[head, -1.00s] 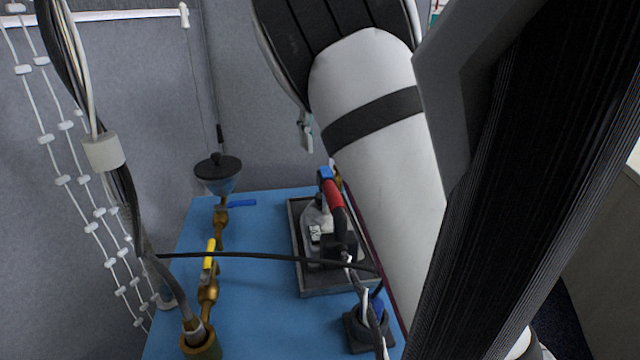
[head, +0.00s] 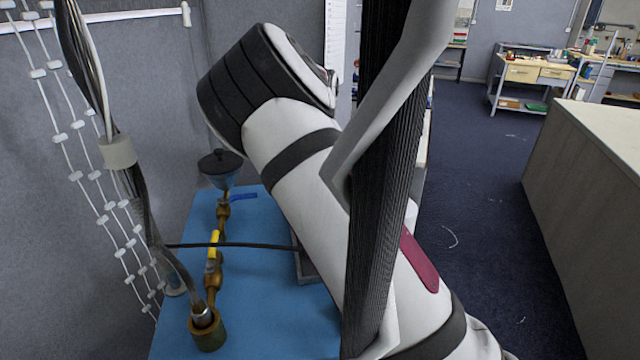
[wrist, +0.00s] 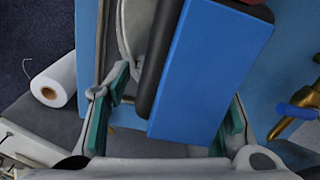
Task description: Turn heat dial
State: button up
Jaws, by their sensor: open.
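My gripper (wrist: 177,92) is open in the wrist view, with one green-padded finger on each side of a blue block (wrist: 212,60). The block looks like the blue end piece seen on the iron's handle earlier. Whether the fingers touch it cannot be told. Beside the block are the iron's dark handle (wrist: 158,55) and part of its pale body (wrist: 130,35). I cannot make out the heat dial for certain. In the head view my arm hides the iron and my gripper; only an edge of its grey tray (head: 305,263) shows.
On the blue table top (head: 250,295) stands a brass pipe with a yellow lever (head: 213,243) and a blue lever (head: 243,196), close left of my arm. A black cable (head: 235,245) crosses the table. A white roll (wrist: 55,82) lies left in the wrist view.

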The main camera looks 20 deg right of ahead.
grip_shut()
dwell(0.4)
jog(key=shift+m+b, duration=0.45)
jog(key=shift+m, duration=0.65)
jog(key=shift+m+b, duration=0.4)
jog(key=shift+m, duration=1.5)
grip_release()
